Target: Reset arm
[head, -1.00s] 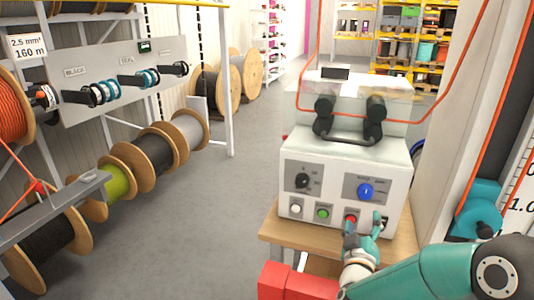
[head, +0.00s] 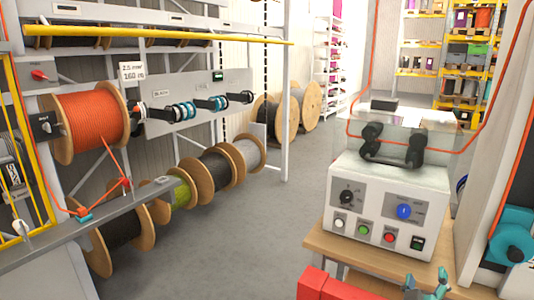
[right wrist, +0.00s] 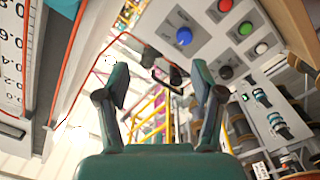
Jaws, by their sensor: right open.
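My right gripper (head: 426,284) is at the bottom right of the head view, low in front of the wooden stand and below the white control box (head: 385,205). Its teal fingers are spread and nothing is between them. In the right wrist view the open right gripper (right wrist: 160,82) shows both fingers apart, with the box's blue knob (right wrist: 184,36) and red button (right wrist: 225,5) beyond them. The gripper is apart from the box's buttons. My left gripper is not in view.
The box stands on a wooden stand (head: 318,240), with a red block (head: 335,287) in front. A teal device (head: 510,245) with orange cable is at right. Cable reels (head: 90,120) and a grey rail (head: 100,215) line the left. Grey floor between is clear.

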